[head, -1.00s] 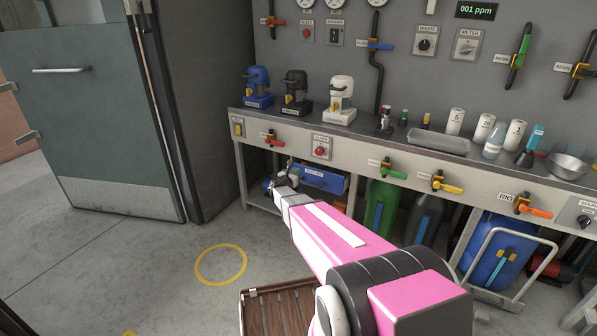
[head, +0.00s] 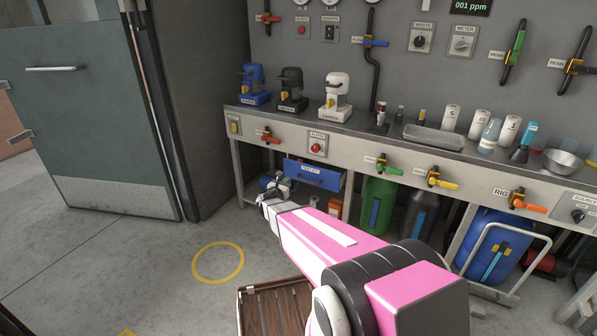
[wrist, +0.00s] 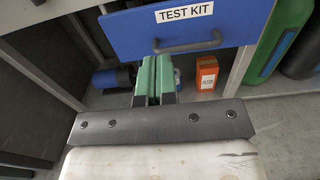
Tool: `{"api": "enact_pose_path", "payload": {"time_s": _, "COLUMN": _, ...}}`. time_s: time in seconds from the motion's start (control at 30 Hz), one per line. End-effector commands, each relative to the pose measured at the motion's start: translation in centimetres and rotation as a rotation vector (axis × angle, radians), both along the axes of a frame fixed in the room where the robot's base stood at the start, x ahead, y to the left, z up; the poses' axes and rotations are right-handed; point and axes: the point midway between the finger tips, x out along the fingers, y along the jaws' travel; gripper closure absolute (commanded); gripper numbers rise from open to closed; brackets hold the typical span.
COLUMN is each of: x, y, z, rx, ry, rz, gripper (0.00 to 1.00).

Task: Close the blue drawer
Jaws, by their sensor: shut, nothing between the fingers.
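The blue drawer (head: 310,175) is under the workbench in the head view, and it appears to stand out from the bench. In the wrist view its blue front (wrist: 230,30) has a white TEST KIT label and a dark bar handle (wrist: 190,44). My gripper (wrist: 155,62) is shut and empty, its green fingers side by side just left of and below the handle. I cannot tell whether the fingertips touch the drawer.
An orange FILTER box (wrist: 207,74) stands below the drawer. A table leg (wrist: 238,70) and a green cylinder (wrist: 277,40) are to its right. A blue and black object (wrist: 112,78) lies at left. A brown slatted crate (head: 262,308) stands on the floor near my arm.

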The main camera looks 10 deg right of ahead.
Motion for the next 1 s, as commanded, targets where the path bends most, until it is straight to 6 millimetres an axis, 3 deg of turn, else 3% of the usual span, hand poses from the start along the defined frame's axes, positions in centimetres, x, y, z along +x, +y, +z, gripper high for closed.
{"api": "enact_pose_path", "payload": {"time_s": 0.17, "x": 0.1, "y": -1.2, "z": 0.0, "rx": 0.0, "ry": -0.001, "rz": -0.002, "gripper": 1.0}}
{"api": "enact_pose_path", "payload": {"time_s": 0.7, "x": 7.3, "y": -7.4, "z": -0.1, "rx": -0.001, "ry": -0.001, "rz": -0.002, "gripper": 1.0}}
{"api": "enact_pose_path", "payload": {"time_s": 1.0, "x": 9.7, "y": -9.6, "z": 0.0, "rx": 0.001, "ry": -0.001, "rz": -0.001, "gripper": 1.0}}
